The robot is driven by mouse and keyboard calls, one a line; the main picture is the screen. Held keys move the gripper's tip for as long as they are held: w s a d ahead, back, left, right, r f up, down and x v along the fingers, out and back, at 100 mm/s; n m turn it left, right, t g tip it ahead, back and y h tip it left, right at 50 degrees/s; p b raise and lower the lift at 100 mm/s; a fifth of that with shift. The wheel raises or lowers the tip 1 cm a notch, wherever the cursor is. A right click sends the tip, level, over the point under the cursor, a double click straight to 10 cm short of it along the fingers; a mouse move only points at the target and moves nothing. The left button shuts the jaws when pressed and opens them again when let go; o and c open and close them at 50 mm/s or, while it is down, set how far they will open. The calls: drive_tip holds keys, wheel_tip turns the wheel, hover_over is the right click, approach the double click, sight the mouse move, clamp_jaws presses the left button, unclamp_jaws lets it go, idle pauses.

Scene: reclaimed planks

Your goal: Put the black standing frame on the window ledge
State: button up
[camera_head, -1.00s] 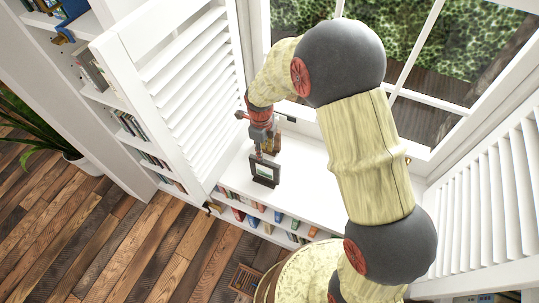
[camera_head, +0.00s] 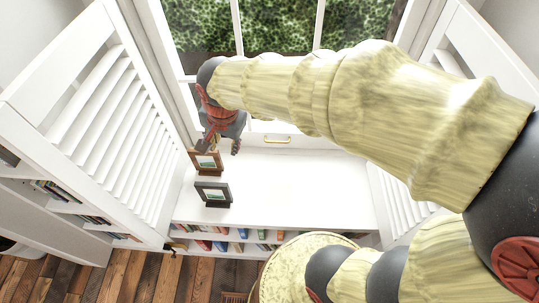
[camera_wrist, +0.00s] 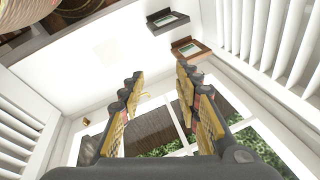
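The black standing frame (camera_head: 213,194) stands upright on the white window ledge (camera_head: 290,190), towards its left end and near the front edge. It also shows in the wrist view (camera_wrist: 166,19), at the top. My gripper (camera_head: 221,147) is open and empty, behind and above the black frame, apart from it. In the wrist view the two fingers (camera_wrist: 160,74) are spread with nothing between them.
A brown wooden frame (camera_head: 204,161) stands just behind the black one, close to my gripper; it also shows in the wrist view (camera_wrist: 188,49). White louvred shutters (camera_head: 105,120) flank the ledge. Books (camera_head: 235,240) fill shelves below. The ledge's middle and right are clear.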

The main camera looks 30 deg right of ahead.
drive_tip(key=s+d+r+n+t, duration=0.1)
drive_tip(key=s+d+r+n, duration=0.1)
drive_tip(key=s+n, duration=0.3)
drive_tip(key=s+d+r+n+t, duration=0.1)
drive_tip(key=s+d+r+n, duration=0.1)
drive_tip(key=s+r+n, duration=0.2)
drive_tip(key=s+n, duration=0.2)
drive_tip(key=s, duration=0.1)
drive_tip(key=shift+s+r, duration=0.2)
drive_tip(key=shift+r, duration=0.15)
wheel_tip(320, 180, down, 3)
drive_tip(key=b, duration=0.3)
drive_tip(key=shift+d, duration=0.1)
idle(0.5)
